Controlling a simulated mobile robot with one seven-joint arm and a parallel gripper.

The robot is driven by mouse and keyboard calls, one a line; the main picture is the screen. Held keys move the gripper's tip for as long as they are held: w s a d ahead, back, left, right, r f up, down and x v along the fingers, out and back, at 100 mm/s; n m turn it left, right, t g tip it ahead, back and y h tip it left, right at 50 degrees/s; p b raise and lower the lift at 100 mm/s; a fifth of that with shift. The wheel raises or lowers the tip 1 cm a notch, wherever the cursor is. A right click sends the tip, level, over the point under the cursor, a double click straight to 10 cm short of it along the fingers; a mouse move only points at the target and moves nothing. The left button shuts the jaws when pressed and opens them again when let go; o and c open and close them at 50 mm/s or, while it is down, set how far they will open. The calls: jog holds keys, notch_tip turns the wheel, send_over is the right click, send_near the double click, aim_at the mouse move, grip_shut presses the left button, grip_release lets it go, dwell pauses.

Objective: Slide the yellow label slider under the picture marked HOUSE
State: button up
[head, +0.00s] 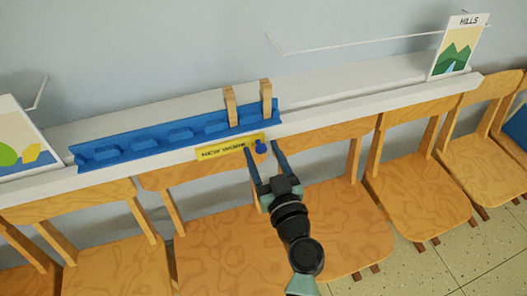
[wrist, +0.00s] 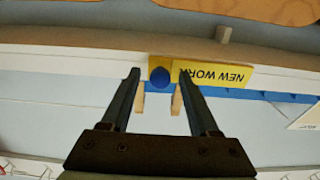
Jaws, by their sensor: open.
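The yellow label slider (head: 222,149) reads NEW WORK and sits on the front edge of the white ledge, below the blue tray. It has a round blue knob (head: 261,147) at its right end. My gripper (head: 262,149) is open, with one finger on either side of the knob. In the wrist view the yellow label (wrist: 225,75) lies right of the knob (wrist: 159,78), which shows between the open fingertips. Whether the fingers touch the knob cannot be told. No picture with a readable HOUSE mark shows.
A HILLS picture (head: 457,49) stands at the ledge's right; a partly cut-off picture (head: 18,140) stands at its left. The blue tray (head: 180,133) carries two wooden uprights (head: 230,106). Wooden chairs (head: 415,190) line the ledge's front. The ledge's front edge right of the knob looks clear.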

grip_shut()
dwell(1.4)
